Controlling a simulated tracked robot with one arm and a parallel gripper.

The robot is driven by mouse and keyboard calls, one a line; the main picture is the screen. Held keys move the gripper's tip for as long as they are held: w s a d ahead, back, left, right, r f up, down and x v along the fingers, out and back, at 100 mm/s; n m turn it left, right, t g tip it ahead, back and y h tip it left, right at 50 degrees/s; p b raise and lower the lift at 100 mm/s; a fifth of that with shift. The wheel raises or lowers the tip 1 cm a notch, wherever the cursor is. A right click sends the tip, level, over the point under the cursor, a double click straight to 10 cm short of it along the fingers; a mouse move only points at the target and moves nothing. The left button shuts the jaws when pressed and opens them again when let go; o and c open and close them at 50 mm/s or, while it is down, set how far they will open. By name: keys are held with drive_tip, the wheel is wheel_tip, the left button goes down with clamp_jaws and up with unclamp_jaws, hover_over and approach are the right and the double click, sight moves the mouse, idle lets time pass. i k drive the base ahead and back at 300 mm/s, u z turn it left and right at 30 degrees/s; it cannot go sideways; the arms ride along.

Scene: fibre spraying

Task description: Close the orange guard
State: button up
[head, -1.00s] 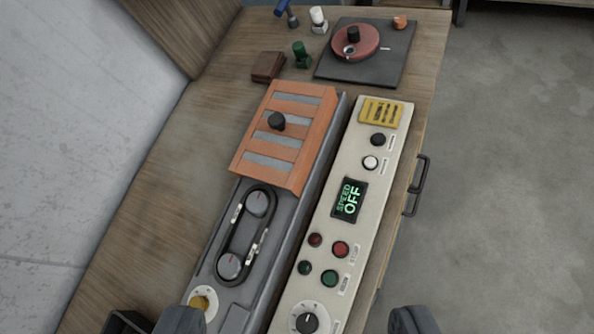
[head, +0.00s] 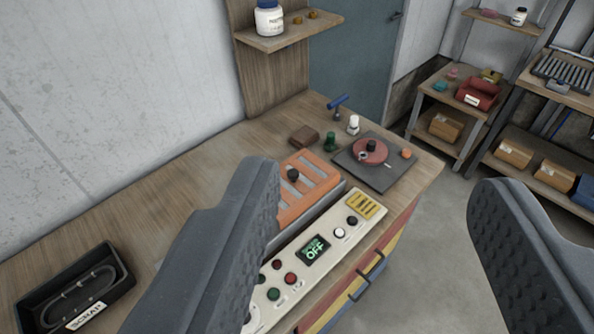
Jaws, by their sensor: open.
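The orange guard (head: 313,181) has slots and a black knob (head: 293,174) on top. It sits over the far part of the grey machine bed behind the cream control panel (head: 338,239). The near part of the machine is hidden behind my gripper's left finger, so the belt and pulleys do not show now. The panel display (head: 313,249) reads OFF. My gripper (head: 370,215) is open and empty, its two dark ridged fingers wide apart. In the picture its left finger overlaps the guard's near left part; I cannot tell how far apart they are.
A dark plate with a red disc (head: 369,153) lies beyond the guard, near small green (head: 330,141) and white (head: 353,125) items. A black scrap tray (head: 112,258) holds a belt at left. A shelf (head: 290,38) is on the wall behind; racks stand at right.

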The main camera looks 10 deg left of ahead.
sight(310, 197)
drive_tip(key=u, duration=0.05)
drive_tip(key=k, duration=0.5)
drive_tip(key=z, duration=0.55)
drive_tip(key=i, duration=1.45)
drive_tip(key=u, duration=0.5)
